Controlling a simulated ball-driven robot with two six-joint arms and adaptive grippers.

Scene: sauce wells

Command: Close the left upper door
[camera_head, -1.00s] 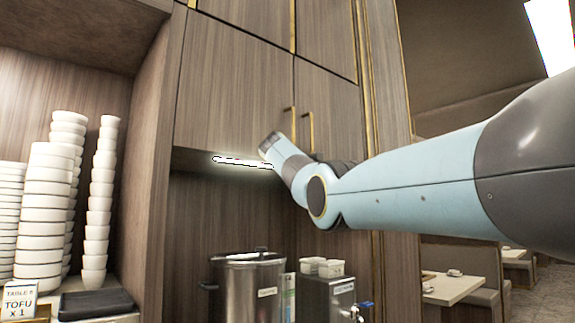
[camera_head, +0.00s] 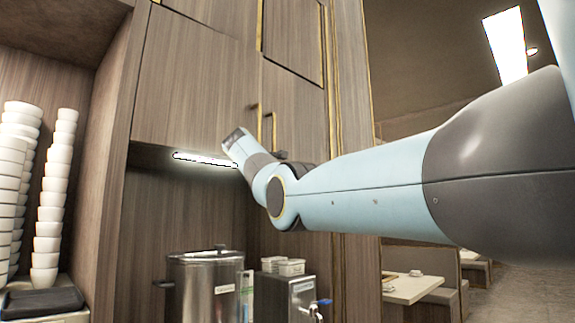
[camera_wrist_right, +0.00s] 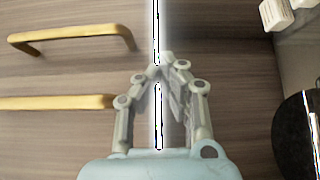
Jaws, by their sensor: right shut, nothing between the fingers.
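The left wood door (camera_head: 195,80) of the cabinet pair above the counter alcove looks flush with the cabinet front. Its gold handle (camera_head: 253,122) is near its right edge. The right door (camera_head: 300,110) beside it has its own gold handle (camera_head: 274,130). My right arm reaches in from the right, with its wrist by the left door's lower right corner; the fingers are hidden in the head view. In the right wrist view my right gripper (camera_wrist_right: 163,72) is shut and empty, in front of the bright light strip (camera_wrist_right: 158,120). Two gold handles lie left of it. My left gripper is out of view.
More cabinet doors (camera_head: 292,35) are above. Stacked white bowls (camera_head: 50,200) stand on the left shelf. A steel pot (camera_head: 203,285) and a steel dispenser (camera_head: 288,297) with a tap stand below. Dining tables (camera_head: 412,287) are at the right.

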